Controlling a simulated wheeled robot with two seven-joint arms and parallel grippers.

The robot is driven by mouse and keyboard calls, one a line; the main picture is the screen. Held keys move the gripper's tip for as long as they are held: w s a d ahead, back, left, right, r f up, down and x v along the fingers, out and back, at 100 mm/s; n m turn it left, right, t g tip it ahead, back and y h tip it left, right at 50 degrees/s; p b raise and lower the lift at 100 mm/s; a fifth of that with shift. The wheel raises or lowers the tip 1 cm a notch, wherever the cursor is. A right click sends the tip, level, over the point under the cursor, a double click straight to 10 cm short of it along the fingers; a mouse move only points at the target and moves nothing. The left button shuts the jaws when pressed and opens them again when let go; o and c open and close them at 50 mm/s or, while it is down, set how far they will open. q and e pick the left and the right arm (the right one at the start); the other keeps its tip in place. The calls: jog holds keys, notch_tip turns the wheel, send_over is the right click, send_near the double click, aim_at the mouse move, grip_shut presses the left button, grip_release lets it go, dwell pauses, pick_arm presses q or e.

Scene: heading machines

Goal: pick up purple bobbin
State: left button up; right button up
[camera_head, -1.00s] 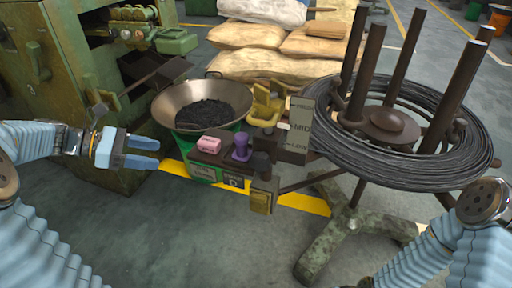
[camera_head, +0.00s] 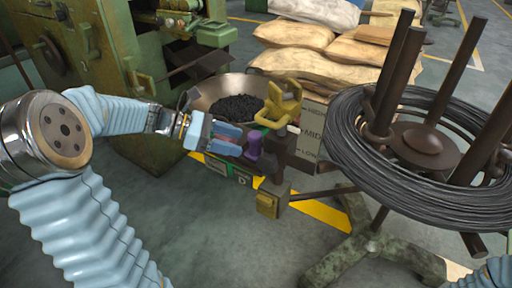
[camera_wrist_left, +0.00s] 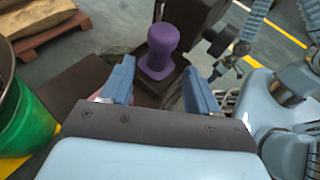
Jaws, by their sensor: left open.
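The purple bobbin (camera_head: 254,145) stands upright on a small dark shelf (camera_head: 272,168). In the left wrist view the bobbin (camera_wrist_left: 160,50) appears just beyond and between the two blue fingertips of my left gripper (camera_wrist_left: 160,82). In the head view my left gripper (camera_head: 238,138) points right toward the bobbin, with its fingers spread and nothing seen held between them. A pink object (camera_head: 228,139) on the shelf is mostly hidden behind the fingers.
A yellow metal piece (camera_head: 279,104) stands close behind the bobbin. A wide pan of black bits (camera_head: 211,95) is behind the shelf. A wire coil on a post stand (camera_head: 345,150) fills the right. A green machine (camera_head: 90,40) stands at the left.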

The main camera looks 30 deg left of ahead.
aim_at(249, 153)
pick_arm(q)
jog(key=x, duration=0.5)
jog(key=shift+w+b, duration=0.1)
jog(key=shift+b, duration=0.25)
jog(key=shift+r, duration=0.1)
grip_shut()
